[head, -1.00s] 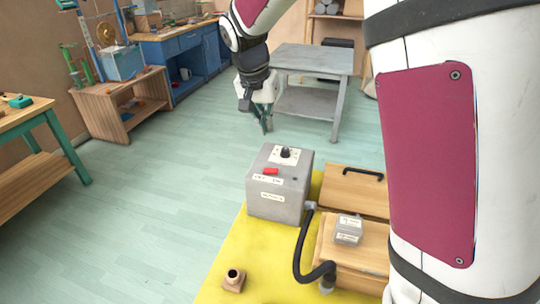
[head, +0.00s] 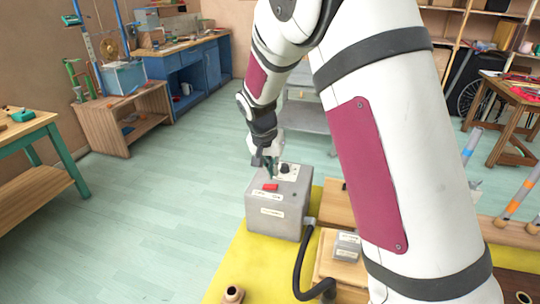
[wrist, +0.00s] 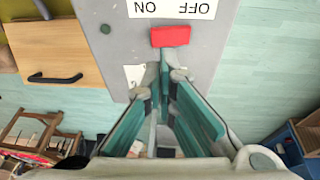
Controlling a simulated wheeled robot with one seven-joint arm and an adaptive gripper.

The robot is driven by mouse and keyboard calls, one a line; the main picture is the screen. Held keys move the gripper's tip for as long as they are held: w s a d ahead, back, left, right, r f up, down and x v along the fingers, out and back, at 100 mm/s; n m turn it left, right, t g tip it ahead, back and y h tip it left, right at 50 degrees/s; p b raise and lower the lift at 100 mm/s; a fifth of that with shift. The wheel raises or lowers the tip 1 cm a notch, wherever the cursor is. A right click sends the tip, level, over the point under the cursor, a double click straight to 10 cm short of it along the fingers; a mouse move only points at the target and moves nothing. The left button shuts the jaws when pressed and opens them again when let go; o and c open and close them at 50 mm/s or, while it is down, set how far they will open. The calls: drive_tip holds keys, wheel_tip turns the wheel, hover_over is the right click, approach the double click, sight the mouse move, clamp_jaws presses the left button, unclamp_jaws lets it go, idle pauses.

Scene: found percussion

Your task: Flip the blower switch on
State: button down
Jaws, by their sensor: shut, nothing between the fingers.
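The blower's grey box (head: 278,222) stands on a yellow surface with a red switch (head: 271,187) on its top. In the wrist view the red switch (wrist: 170,36) lies beside an upside-down label, with OFF at the right and ON at the left. I cannot tell which way the switch is tipped. My gripper (head: 268,172) is shut and empty, pointing down just behind the switch. In the wrist view its fingertips (wrist: 165,68) meet close beside the switch; I cannot tell whether they touch it.
A black hose (head: 298,265) runs from the box's side to a wooden chest (head: 338,268) at the right. A small wooden piece (head: 233,294) sits in front. My arm hides much of the right side.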

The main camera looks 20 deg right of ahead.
sight(270, 187)
drive_tip(key=shift+s+d+f, duration=0.1)
drive_tip(key=shift+f, duration=0.55)
drive_tip(key=shift+s+d+f, duration=0.1)
drive_tip(key=shift+f, duration=0.5)
